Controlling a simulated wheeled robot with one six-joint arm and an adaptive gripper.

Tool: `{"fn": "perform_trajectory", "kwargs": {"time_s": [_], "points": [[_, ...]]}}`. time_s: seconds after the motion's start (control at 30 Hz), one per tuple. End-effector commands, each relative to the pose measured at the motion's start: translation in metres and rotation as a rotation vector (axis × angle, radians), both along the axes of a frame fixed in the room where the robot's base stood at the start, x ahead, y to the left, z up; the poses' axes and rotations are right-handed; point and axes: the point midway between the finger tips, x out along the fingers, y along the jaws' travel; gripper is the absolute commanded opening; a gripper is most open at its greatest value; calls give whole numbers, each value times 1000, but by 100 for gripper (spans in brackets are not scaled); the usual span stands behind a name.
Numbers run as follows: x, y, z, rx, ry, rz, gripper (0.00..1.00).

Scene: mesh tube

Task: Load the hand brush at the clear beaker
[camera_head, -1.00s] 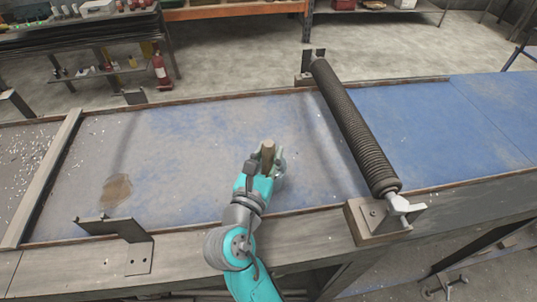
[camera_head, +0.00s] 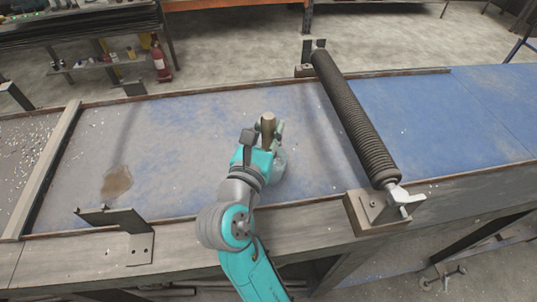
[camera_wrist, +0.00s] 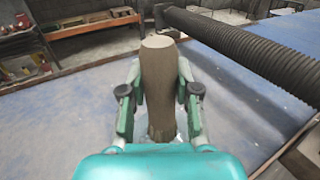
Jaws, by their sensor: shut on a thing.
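The hand brush shows as a brown wooden handle (camera_head: 268,127) standing roughly upright in my gripper (camera_head: 268,143). In the wrist view the handle (camera_wrist: 158,75) rises between the two fingers, and my gripper (camera_wrist: 159,105) is shut on it. The clear beaker (camera_head: 281,162) is faint and see-through on the blue table, just right of and partly behind my gripper. Whether the brush's lower end is inside the beaker or above it cannot be told.
A dark ribbed roller (camera_head: 352,115) crosses the table (camera_head: 455,115) to the right of my gripper. A metal bracket (camera_head: 125,230) stands at the near left edge. A wooden bar (camera_head: 47,165) crosses the table at the left. The surface left of my gripper is mostly clear.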

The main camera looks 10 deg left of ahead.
Motion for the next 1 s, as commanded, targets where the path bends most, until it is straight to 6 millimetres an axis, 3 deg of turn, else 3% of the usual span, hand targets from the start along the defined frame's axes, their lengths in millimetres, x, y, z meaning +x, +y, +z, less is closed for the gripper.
{"fn": "perform_trajectory", "kwargs": {"time_s": [0.5,1.0], "points": [[0,0,34,1,-1,1,0],[0,0,35,0,-1,0,0]]}}
